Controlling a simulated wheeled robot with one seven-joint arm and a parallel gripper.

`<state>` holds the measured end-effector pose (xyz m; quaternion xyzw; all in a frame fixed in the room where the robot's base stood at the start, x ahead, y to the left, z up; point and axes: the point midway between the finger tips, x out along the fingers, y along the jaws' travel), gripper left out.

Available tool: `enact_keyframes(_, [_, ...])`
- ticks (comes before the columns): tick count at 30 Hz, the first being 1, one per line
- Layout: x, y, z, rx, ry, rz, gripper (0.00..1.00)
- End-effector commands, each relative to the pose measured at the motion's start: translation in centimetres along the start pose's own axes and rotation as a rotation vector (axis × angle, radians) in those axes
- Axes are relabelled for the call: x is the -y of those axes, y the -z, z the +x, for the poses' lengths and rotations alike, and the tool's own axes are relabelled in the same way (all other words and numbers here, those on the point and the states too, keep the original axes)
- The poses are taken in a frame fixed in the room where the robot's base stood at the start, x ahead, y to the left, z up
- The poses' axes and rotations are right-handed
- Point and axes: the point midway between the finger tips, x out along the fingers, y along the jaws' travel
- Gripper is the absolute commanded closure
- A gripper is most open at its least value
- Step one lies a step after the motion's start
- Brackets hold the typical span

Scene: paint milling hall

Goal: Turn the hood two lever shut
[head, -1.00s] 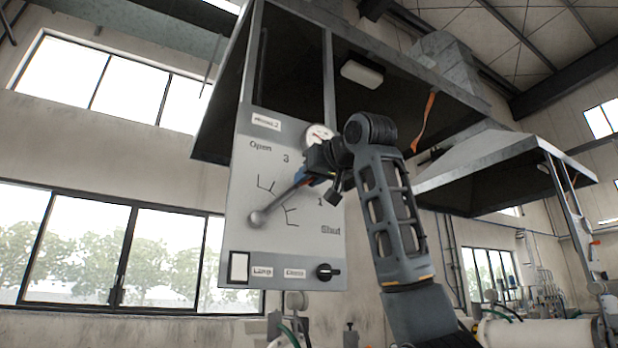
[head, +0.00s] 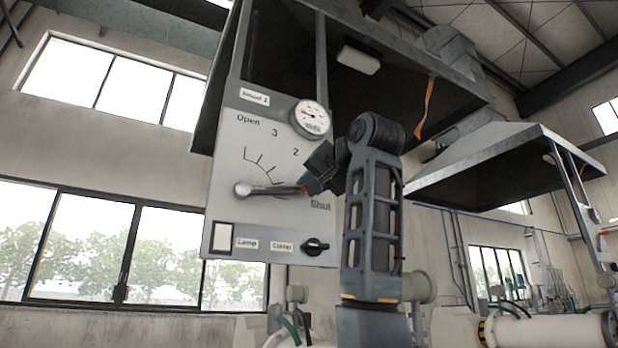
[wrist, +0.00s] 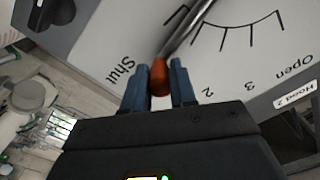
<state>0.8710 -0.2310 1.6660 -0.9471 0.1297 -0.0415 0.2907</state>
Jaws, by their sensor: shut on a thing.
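The hood two lever (head: 275,189) is a metal rod on a round pivot at the left of the grey panel (head: 225,165) marked Hood 2. It points right, nearly level, a little above the word Shut. My gripper (head: 305,183) is shut on the lever's outer end. In the wrist view, the orange-red grip of the lever (wrist: 160,78) sits between the two blue fingers of my gripper (wrist: 160,85). There the lever lies between Shut and the 2, nearer Shut. The 1 on the scale is hidden in both views.
A round gauge (head: 311,117) sits on the panel above my gripper. A white lamp switch (head: 222,237) and a black knob (head: 315,246) are below the lever. The dark hood (head: 400,75) overhangs, with an orange strap (head: 426,108) hanging from it.

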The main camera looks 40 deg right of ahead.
Motion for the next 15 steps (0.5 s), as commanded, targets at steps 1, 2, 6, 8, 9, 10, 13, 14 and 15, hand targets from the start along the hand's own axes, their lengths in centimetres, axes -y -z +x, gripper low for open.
enact_keyframes(1, [-0.4,-0.6,0.0,0.000,0.002,0.034,1.00])
enact_keyframes(2, [-0.6,-0.7,0.0,-0.001,0.002,0.052,1.00])
enact_keyframes(6, [-1.2,-1.4,0.0,-0.001,0.001,0.123,1.00])
enact_keyframes(8, [-1.4,-1.6,0.0,-0.002,0.000,0.147,1.00])
enact_keyframes(9, [-1.5,-1.7,0.0,-0.003,0.000,0.159,1.00])
enact_keyframes(10, [-1.6,-1.8,0.0,-0.003,0.001,0.168,1.00])
enact_keyframes(13, [-1.7,-2.0,0.0,-0.003,0.001,0.190,1.00])
enact_keyframes(14, [-1.8,-2.0,0.0,-0.004,0.001,0.194,1.00])
enact_keyframes(15, [-1.8,-2.1,-0.1,-0.004,0.001,0.199,1.00])
